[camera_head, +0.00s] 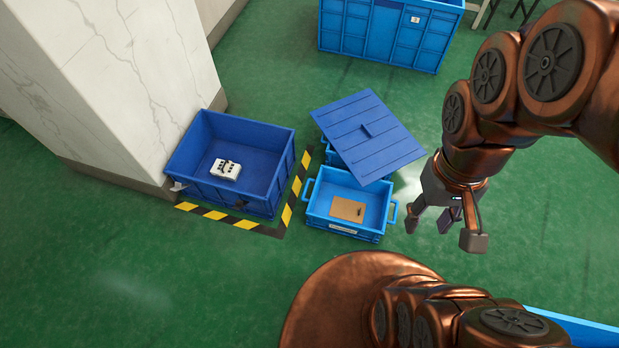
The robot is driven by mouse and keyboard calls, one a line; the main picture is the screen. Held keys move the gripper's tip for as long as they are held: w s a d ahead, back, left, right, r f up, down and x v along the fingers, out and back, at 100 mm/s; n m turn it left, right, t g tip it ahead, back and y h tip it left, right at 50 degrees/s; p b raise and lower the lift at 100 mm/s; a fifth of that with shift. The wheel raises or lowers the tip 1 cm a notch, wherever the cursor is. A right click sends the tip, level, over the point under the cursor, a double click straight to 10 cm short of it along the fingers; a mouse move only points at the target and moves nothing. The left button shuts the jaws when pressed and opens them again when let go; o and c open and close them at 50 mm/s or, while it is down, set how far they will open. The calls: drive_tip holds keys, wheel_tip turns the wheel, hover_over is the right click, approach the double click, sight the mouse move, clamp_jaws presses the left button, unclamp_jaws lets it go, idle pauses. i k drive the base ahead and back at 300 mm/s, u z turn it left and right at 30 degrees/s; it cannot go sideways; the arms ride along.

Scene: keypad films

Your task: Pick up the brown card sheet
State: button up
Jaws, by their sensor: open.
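The brown card sheet (346,208) lies flat in the bottom of a light blue crate (317,205) that stands on the floor near the middle of the view. A small dark thing (359,212) lies on the sheet near its right edge. My gripper (443,231) hangs to the right of this crate, apart from it, with its fingers spread and nothing between them. The sheet is in plain view, and its edges are clear of the crate's walls as far as I can tell.
A blue lid (366,136) lies across another bin behind the crate. A larger dark blue bin (250,133) at left holds a white device (225,169), inside yellow-black floor tape (235,221). A marble pillar (110,80) stands left. A blue container (385,38) stands at the back.

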sight(342, 208)
drive_tip(key=u, duration=1.75)
drive_tip(key=i, duration=1.45)
drive_tip(key=z, duration=2.05)
